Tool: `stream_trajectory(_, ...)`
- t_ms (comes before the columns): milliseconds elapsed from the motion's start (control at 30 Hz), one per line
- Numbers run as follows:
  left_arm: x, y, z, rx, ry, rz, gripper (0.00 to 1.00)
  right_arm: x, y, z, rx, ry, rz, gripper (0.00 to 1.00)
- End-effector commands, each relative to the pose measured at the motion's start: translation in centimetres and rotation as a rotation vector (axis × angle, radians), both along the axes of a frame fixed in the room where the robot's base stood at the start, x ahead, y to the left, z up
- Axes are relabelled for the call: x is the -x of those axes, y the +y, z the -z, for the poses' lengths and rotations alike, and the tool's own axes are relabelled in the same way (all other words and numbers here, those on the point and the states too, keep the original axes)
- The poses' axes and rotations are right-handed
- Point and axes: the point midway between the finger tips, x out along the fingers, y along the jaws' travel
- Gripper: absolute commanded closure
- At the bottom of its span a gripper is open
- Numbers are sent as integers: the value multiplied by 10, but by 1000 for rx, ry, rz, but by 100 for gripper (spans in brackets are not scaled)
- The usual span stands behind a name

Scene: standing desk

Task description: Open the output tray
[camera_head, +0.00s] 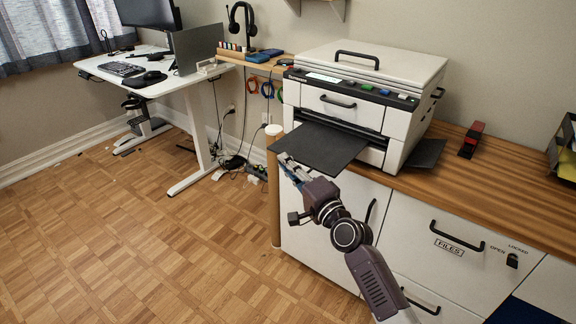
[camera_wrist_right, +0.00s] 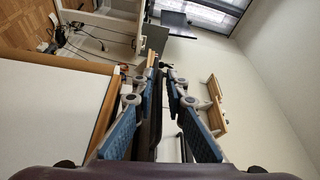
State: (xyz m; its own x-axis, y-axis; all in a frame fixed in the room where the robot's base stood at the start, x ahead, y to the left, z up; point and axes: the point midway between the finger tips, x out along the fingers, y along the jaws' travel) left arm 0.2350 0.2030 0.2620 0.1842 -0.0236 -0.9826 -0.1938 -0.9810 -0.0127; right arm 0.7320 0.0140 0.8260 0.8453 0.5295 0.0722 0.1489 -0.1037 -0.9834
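The white printer (camera_head: 350,95) stands on the wooden counter. Its output tray (camera_head: 318,147), a flat black plate, sticks out of the printer's lower front, past the counter edge. My right gripper (camera_head: 284,160) is at the tray's front left edge. In the right wrist view the gripper (camera_wrist_right: 161,76) has one finger on each side of a dark plate (camera_wrist_right: 153,118), which looks like the tray seen edge-on. A gap shows between the plate and the right-hand finger, so the fingers look open around it. My left gripper is not in view.
White cabinets with black handles (camera_head: 457,237) stand under the counter. A red stapler-like object (camera_head: 471,140) lies right of the printer. A white desk (camera_head: 165,80) with a keyboard stands at the back left. The floor (camera_head: 150,230) in front is clear.

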Motion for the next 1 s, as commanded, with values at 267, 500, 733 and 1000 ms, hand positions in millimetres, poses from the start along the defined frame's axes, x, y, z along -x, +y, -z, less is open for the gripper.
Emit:
stream_trajectory(267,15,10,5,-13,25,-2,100,1,-3,1,1,0,3,88)
stream_trajectory(500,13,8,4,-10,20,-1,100,24,-17,4,1,1,3,88)
stream_trajectory(733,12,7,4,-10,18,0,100,63,-41,7,3,1,3,88)
stream_trajectory(1000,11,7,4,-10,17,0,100,95,-60,9,1,0,1,88)
